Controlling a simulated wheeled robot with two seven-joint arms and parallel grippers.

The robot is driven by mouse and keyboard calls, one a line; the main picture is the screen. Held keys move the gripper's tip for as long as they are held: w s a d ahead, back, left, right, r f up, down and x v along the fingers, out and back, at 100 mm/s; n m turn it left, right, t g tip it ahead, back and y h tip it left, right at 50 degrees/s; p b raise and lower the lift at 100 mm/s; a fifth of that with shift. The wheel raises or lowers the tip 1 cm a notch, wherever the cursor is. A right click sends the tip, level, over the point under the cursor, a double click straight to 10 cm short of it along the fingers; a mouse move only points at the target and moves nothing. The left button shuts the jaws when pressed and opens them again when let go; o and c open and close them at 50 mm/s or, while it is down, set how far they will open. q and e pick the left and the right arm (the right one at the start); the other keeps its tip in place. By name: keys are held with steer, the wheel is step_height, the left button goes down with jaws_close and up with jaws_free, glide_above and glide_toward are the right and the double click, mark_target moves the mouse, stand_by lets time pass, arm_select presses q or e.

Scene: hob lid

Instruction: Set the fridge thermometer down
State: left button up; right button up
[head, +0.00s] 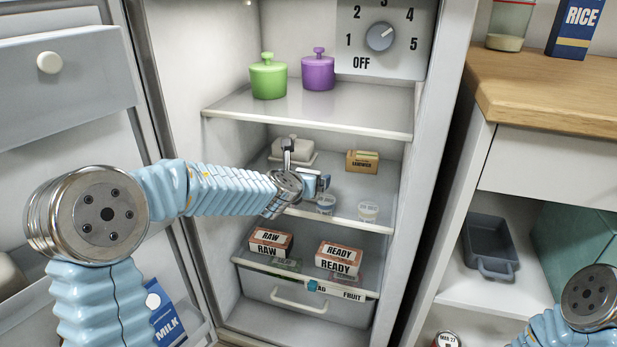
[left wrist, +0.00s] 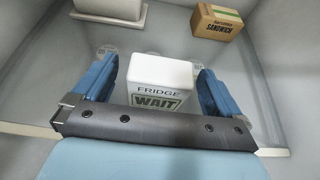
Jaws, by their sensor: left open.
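The fridge thermometer (left wrist: 163,76) is a small white block marked FRIDGE and WAIT. In the left wrist view it is between the two blue fingers of my left gripper (left wrist: 158,84), with a gap showing on each side. The gripper is open. It seems to stand on the glass middle shelf (left wrist: 75,62), though its lower part is hidden behind the gripper's dark crossbar. In the head view my left gripper (head: 318,184) is over the middle shelf, and I cannot make out the thermometer there. My right gripper is out of view; only part of that arm shows.
The upper shelf (head: 385,116) holds a green pot (head: 268,78) and a purple pot (head: 318,72). RAW and READY boxes sit below.

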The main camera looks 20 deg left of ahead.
arm_select(q)
steer(key=v, duration=0.9)
steer(key=shift+s, duration=0.15)
stand_by(1.7)
